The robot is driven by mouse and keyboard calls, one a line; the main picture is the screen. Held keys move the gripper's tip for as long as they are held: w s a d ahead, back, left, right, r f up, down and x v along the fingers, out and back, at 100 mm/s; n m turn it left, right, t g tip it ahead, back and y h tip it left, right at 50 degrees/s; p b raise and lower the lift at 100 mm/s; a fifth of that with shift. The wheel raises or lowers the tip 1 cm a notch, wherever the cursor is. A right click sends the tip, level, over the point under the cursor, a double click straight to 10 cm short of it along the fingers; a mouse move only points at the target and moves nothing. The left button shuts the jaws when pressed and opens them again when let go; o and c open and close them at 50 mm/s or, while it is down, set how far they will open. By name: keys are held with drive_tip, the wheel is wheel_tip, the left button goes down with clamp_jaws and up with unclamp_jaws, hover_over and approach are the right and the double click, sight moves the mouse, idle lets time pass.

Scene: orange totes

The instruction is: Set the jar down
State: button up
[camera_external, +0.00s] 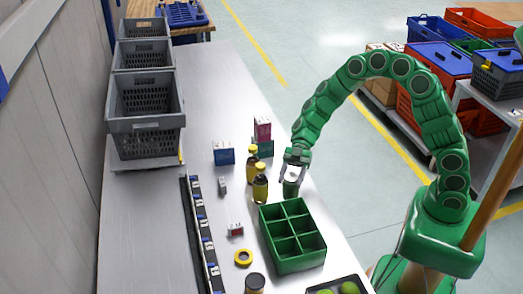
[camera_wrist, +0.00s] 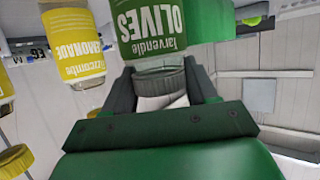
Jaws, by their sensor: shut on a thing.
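The jar is olives with a green and white label (camera_wrist: 150,30); in the wrist view it appears upside down. My gripper (camera_wrist: 163,84) is shut around its lid end. In the external view my gripper (camera_external: 295,168) points down over the table's right side, with the green jar (camera_external: 290,188) below its fingers. The jar looks upright, just behind the green divided box and right of the bottles. I cannot tell whether its base touches the table.
Two yellow-capped bottles (camera_external: 260,188) stand left of the jar; a lemonade bottle (camera_wrist: 75,48) also shows in the wrist view. The green divided box (camera_external: 297,262) is in front. Small cartons (camera_external: 224,153) stand behind. The table's right edge is close.

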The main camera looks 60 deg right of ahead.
drive_tip(key=shift+f, duration=0.85)
drive_tip(key=shift+f, duration=0.15)
drive_tip(key=o, duration=1.3)
drive_tip(key=shift+o, duration=0.2)
drive_tip(key=shift+r, duration=0.2)
drive_tip(key=v, duration=1.2)
